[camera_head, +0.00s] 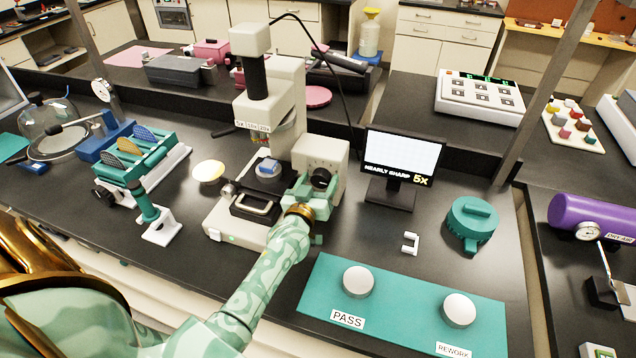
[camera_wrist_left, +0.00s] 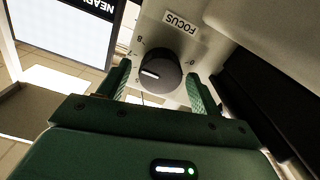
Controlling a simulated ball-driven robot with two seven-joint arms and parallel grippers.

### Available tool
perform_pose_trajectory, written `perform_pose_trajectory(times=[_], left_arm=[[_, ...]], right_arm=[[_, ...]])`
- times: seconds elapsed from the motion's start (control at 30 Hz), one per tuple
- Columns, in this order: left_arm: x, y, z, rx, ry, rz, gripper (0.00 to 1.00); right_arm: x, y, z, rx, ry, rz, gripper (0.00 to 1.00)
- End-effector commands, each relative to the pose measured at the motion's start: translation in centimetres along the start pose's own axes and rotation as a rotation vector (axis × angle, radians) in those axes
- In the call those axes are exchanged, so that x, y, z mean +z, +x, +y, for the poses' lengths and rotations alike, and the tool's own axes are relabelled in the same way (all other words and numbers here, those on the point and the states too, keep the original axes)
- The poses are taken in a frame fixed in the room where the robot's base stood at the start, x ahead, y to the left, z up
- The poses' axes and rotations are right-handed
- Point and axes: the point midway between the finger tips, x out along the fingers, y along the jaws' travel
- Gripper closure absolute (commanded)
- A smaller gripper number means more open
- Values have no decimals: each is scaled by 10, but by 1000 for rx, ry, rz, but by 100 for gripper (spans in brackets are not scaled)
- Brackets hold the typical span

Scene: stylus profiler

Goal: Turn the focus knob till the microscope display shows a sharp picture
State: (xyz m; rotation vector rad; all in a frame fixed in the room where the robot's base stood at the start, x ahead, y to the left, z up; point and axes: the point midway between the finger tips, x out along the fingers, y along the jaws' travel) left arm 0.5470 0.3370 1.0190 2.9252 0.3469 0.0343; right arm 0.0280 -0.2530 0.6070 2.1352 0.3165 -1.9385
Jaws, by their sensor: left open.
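The cream microscope (camera_head: 285,85) stands on the black bench. Its black focus knob (camera_head: 321,179) is on the side block of its base. In the left wrist view the focus knob (camera_wrist_left: 160,75) has a white pointer line, with a FOCUS label above and marks around it. My left gripper (camera_head: 308,190) is at the knob; in the left wrist view its fingers (camera_wrist_left: 160,90) stand open on either side of the knob, apart from it. The display (camera_head: 403,160) right of the microscope reads NEARLY SHARP 5x under a pale grid. My right gripper is not in view.
A teal mat (camera_head: 405,318) with PASS and REWORK discs lies in front of the display. A small white clip-shaped part (camera_head: 410,243) and a teal round container (camera_head: 473,222) stand nearby. A teal rack (camera_head: 137,160) is at the left.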

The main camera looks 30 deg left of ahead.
Motion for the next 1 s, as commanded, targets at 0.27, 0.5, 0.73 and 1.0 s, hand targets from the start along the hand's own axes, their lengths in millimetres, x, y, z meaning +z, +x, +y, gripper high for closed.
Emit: perform_pose_trajectory(times=[0.27,0.5,0.73,1.0], left_arm=[[0,0,0,0,0,0,80],[0,-1,0,0,-17,0,80],[-1,-1,0,0,-117,-1,80],[0,-1,-1,0,-303,-3,80]], right_arm=[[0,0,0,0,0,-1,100],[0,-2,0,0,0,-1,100],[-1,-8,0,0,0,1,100],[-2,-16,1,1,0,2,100]])
